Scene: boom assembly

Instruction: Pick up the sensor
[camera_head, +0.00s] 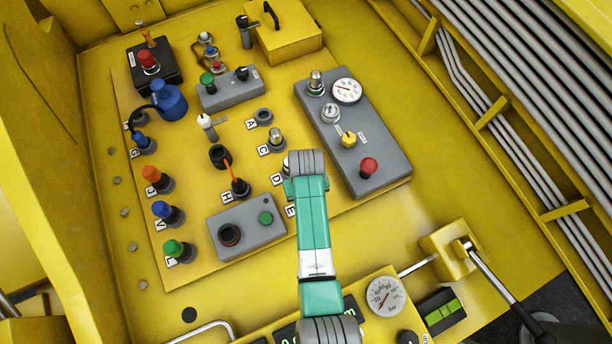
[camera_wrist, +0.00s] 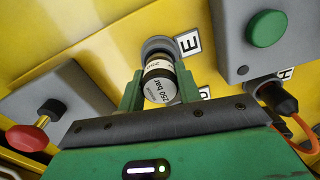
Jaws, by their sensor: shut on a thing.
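The sensor (camera_wrist: 160,84) is a short cylinder with a dark body and a pale band and face marked "250 bar". It sits between the two green fingers of my gripper (camera_wrist: 159,88), which are shut on it. Behind it is a grey round socket (camera_wrist: 158,46) beside the label E (camera_wrist: 188,43). The sensor lines up with this socket; I cannot tell whether it is still seated in it. In the head view my arm covers the sensor and the fingertips.
A grey box with a green button (camera_head: 265,218) stands left of my arm, and a black plug with an orange cable (camera_head: 239,187) is near it. A grey box with a gauge and red knob (camera_head: 368,166) stands to the right. Several coloured plugs line the panel's left side.

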